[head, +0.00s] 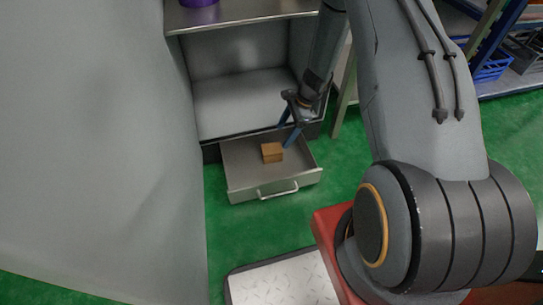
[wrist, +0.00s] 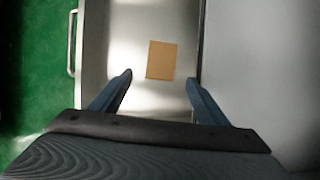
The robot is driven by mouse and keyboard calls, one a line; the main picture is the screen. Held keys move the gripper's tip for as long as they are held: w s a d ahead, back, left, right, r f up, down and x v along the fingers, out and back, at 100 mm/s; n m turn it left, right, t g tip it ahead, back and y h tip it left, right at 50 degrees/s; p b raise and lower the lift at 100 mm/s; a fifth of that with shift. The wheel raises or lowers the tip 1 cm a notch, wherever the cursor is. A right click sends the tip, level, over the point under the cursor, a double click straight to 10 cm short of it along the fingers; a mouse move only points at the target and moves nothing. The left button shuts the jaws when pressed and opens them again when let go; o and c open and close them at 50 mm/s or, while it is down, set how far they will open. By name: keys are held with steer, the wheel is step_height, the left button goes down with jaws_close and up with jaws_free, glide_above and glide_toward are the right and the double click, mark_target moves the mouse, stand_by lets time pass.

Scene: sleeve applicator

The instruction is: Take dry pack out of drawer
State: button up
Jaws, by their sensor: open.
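The dry pack, a small tan box (head: 272,152), lies on the floor of the drawer (head: 240,179), which is pulled out below a grey cabinet. In the wrist view the box (wrist: 162,60) shows as a plain tan rectangle, apart from the drawer walls. My gripper (head: 290,137) is above the drawer, just right of the box in the head view. In the wrist view its blue fingers (wrist: 158,82) are spread wide and empty. The box appears ahead of the fingertips, between their lines. No contact with the box shows.
The drawer's front handle (head: 278,190) faces the robot. The cabinet shelf (head: 245,100) stands above and behind the drawer. A large grey panel (head: 90,130) fills the left. A purple object (head: 199,2) sits on the cabinet top. Green floor (head: 255,225) is clear before the drawer.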

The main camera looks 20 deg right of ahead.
mark_target(273, 148)
steer(key=b+x, duration=0.3)
steer(key=x, duration=0.3)
steer(key=shift+a+f, duration=0.15)
steer(key=shift+f, duration=0.15)
steer(key=shift+b+x, duration=1.6)
steer(key=shift+x, duration=0.95)
steer(key=shift+a+r, duration=0.15)
steer(key=shift+a, duration=0.05)
steer(key=c, duration=1.2)
